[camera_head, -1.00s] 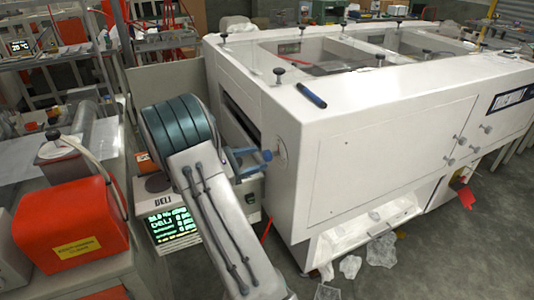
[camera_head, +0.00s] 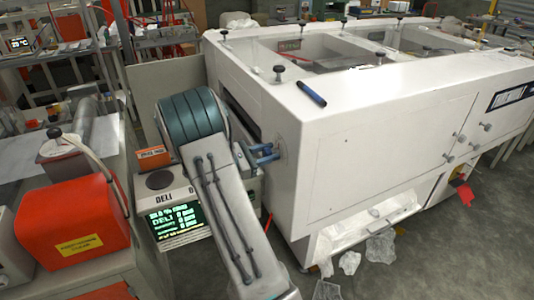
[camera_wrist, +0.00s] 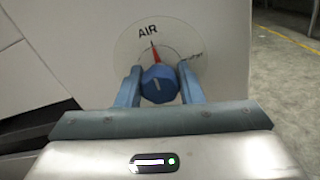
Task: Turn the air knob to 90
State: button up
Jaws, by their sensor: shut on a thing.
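The air knob (camera_wrist: 158,88) is blue and round, with a short pale mark on its face. Its round dial plate (camera_wrist: 126,48) carries the word AIR at the top and a red pointer mark (camera_wrist: 155,54) just above the knob. Small markings at the dial's right are too small to read. My gripper (camera_wrist: 160,69) has one blue finger on each side of the knob and is shut on it. In the head view my gripper (camera_head: 266,154) reaches the left end of the white machine (camera_head: 380,130); the knob is mostly hidden there.
A scale with a lit green display (camera_head: 178,220) stands left of my arm. A red box (camera_head: 70,215) is on the bench at the left. Clear bags (camera_head: 381,248) lie on the floor.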

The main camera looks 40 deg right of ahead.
jog(key=shift+f, duration=0.1)
jog(key=m+b, duration=0.1)
jog(key=b, duration=0.1)
jog(key=m+b, duration=0.3)
jog(key=b, duration=0.1)
jog(key=shift+f+m, duration=0.25)
jog(key=shift+m, duration=0.05)
jog(key=m+b, duration=0.5)
jog(key=b, duration=0.2)
jog(key=shift+s+f+b, duration=0.1)
jog(key=shift+b, duration=0.25)
jog(key=m+b, duration=0.5)
jog(key=b, duration=0.2)
jog(key=shift+m, duration=0.3)
jog(key=m+b, duration=0.2)
jog(key=b, duration=0.2)
jog(key=shift+r+m, duration=0.2)
jog(key=shift+m, duration=0.2)
jog(key=shift+r, duration=0.1)
jog(key=o, duration=1)
jog(key=shift+c, duration=0.2)
